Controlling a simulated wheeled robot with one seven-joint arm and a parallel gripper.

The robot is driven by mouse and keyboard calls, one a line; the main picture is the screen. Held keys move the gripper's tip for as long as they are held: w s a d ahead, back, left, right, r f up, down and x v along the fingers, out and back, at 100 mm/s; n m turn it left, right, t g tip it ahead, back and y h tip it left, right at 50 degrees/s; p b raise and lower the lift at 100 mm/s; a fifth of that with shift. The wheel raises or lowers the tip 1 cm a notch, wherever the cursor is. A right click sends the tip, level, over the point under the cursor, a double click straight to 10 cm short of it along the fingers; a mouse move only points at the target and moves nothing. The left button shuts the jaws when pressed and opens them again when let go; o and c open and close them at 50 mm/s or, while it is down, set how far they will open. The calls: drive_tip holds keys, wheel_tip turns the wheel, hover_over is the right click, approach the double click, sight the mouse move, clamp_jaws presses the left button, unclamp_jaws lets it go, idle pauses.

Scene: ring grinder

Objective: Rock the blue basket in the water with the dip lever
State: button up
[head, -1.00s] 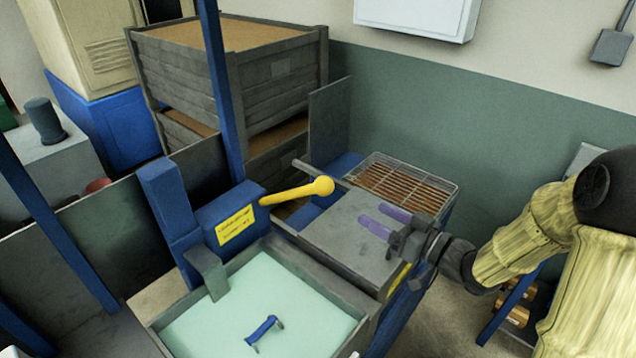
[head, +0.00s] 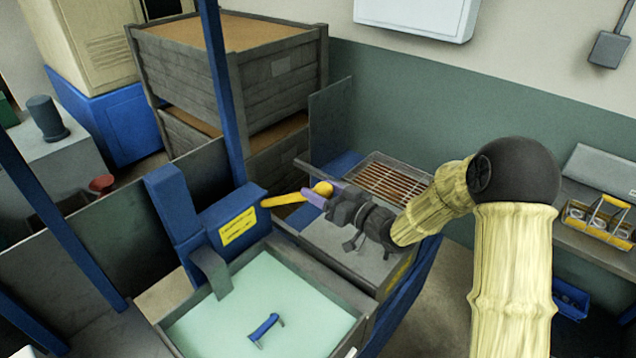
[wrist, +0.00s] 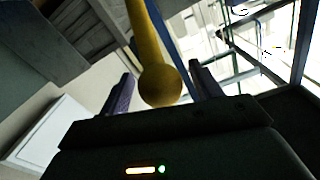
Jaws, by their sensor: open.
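The yellow dip lever (head: 288,199) sticks out to the right from a blue housing (head: 228,222) with a yellow label. My gripper (head: 314,194) is open at the lever's ball end. In the wrist view the ball (wrist: 160,86) lies between my two open fingers (wrist: 158,90), with gaps showing on both sides. Pale green water fills the grey tank (head: 352,338) below the housing. A blue handle (head: 266,328) shows at the water's surface; the basket's body cannot be made out.
A wire-mesh tray (head: 392,178) and a grey top (head: 350,243) lie right of the lever. Stacked grey crates (head: 235,85) and a blue post (head: 222,90) stand behind. A bench at right holds a yellow-handled carrier (head: 600,222).

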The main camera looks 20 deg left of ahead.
drive_tip(key=shift+x, duration=0.8)
drive_tip(key=shift+d, duration=0.1)
